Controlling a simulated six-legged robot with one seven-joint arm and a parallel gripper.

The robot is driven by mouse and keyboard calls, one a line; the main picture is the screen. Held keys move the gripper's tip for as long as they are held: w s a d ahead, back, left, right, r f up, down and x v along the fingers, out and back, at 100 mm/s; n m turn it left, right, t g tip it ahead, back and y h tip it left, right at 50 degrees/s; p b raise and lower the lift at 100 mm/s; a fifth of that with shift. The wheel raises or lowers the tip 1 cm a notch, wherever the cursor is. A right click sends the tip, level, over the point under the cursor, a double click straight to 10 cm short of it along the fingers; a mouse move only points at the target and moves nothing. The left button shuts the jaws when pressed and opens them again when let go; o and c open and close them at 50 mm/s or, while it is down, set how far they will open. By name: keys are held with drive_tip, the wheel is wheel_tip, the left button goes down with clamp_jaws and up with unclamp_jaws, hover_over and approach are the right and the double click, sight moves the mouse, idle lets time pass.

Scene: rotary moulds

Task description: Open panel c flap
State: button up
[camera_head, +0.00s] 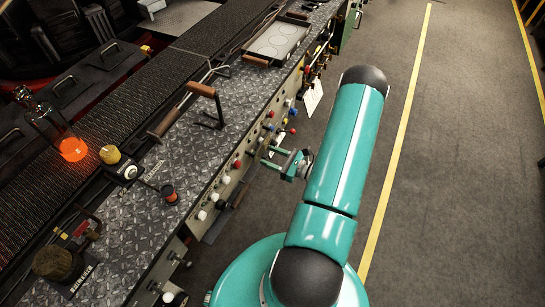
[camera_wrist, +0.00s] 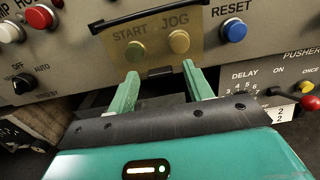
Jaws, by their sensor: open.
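A translucent amber flap (camera_wrist: 148,42) hangs down over the START and JOG buttons on a beige control panel (camera_wrist: 75,58) in the wrist view. A black strip runs along its top, and a small dark tab (camera_wrist: 160,72) sits at its lower edge. The flap looks closed. My gripper (camera_wrist: 164,78) is open, its two green fingers on either side of the tab, with nothing between them. I cannot tell if they touch the panel. In the head view my gripper (camera_head: 278,160) is at the panel's front face; the flap cannot be made out there.
A blue RESET button (camera_wrist: 233,30) and a red button (camera_wrist: 39,17) flank the flap. An OFF/AUTO knob (camera_wrist: 23,83) is lower left. The diamond-plate bench (camera_head: 165,165) stands left of my arm; open floor (camera_head: 450,180) lies right.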

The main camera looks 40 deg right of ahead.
clamp_jaws()
